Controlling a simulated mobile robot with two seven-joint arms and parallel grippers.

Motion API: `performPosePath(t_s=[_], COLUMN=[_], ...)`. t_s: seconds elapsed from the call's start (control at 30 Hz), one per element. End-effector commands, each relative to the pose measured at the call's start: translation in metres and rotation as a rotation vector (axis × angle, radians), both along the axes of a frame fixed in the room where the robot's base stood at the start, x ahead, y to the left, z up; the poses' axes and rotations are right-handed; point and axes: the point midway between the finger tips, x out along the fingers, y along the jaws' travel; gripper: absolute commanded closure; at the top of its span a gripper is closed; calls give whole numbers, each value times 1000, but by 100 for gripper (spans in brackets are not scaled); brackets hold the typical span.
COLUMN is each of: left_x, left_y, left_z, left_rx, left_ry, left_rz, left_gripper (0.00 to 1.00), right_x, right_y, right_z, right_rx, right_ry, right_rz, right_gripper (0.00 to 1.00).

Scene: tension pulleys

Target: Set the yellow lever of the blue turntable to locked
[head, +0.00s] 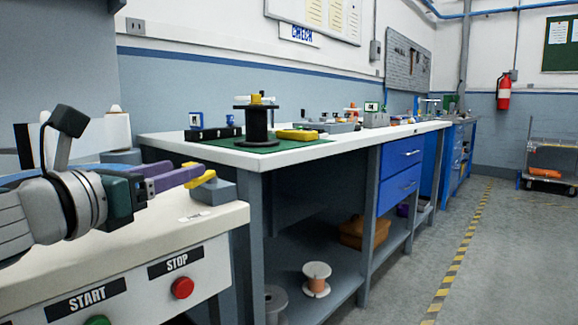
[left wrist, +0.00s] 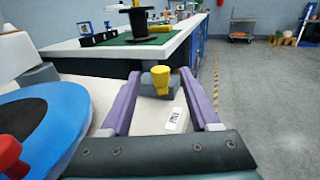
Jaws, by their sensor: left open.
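The yellow lever (head: 203,182) rises from a small grey block (head: 216,192) on the white bench top. In the left wrist view, the lever (left wrist: 160,78) appears between the two purple fingertips, with a gap on each side. My left gripper (head: 181,177) is open and empty close to the lever; contact cannot be told. A small white label (left wrist: 173,119) with dark letters, seemingly "FREE", lies on the bench near the block. My right gripper is not seen.
The bench front has a red STOP button (head: 182,288) and a green START button (head: 97,321). Beyond stands a workbench with a green mat (head: 230,152) and a black spool (head: 257,123).

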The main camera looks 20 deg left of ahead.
Motion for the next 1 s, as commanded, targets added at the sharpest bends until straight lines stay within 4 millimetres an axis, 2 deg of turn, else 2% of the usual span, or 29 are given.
performPosePath(t_s=[0.2,0.4,0.6,0.87,1.0], left_x=[36,59,69,70,70], left_y=[-1,-1,-2,-2,-2], left_z=[0,-1,0,-1,-1], left_rx=[-3,-4,-2,-2,-2], left_ry=[-3,-1,0,1,1], left_rz=[2,2,0,0,0], left_gripper=[38,38,38,38,52], right_x=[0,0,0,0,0], right_y=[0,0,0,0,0], right_z=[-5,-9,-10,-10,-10], right_rx=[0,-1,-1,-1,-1], right_ry=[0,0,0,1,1], right_rz=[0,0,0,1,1], right_gripper=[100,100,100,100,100])
